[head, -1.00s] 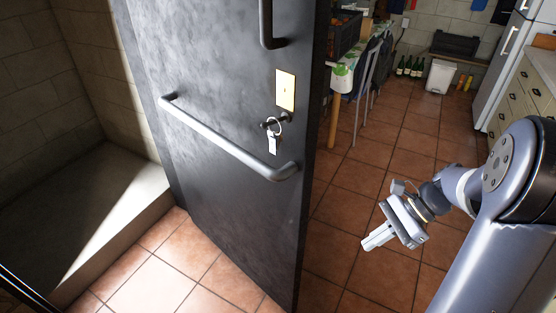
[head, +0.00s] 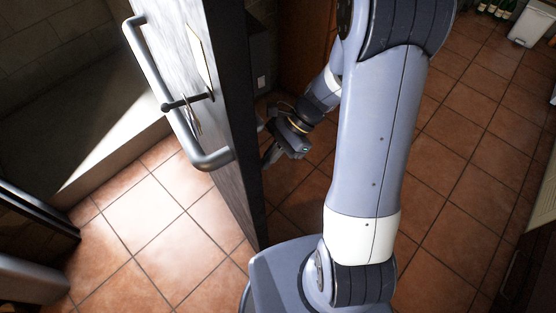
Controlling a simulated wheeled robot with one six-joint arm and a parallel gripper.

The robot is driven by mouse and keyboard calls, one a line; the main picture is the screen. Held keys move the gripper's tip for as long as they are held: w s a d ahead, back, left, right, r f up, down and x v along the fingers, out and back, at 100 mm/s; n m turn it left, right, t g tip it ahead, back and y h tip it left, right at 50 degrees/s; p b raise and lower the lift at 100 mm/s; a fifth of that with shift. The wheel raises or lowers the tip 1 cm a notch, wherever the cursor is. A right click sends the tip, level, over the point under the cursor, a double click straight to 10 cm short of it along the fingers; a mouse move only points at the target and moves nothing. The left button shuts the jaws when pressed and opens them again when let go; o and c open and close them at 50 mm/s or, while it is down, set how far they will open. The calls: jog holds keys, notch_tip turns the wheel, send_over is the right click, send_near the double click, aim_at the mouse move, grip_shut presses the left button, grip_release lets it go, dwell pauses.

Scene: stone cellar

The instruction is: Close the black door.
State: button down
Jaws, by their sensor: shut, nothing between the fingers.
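The black door (head: 232,60) stands open and is seen nearly edge-on at the left centre of the head view. Its long bar handle (head: 150,68) is on the left face, with a lock plate (head: 199,58) and hanging keys (head: 194,122) beside it. My gripper (head: 268,148) is shut and empty, on the right side of the door, close to its edge. I cannot tell whether the fingers touch the door. The door's far face is mostly hidden.
A stone ledge (head: 100,150) runs along the wall at the left. The tiled floor (head: 140,220) is bare left of the door. A white bin (head: 532,22) and green bottles (head: 497,8) stand far off at the upper right.

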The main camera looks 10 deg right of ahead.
jog(key=shift+s+a, duration=0.25)
jog(key=shift+a, duration=0.8)
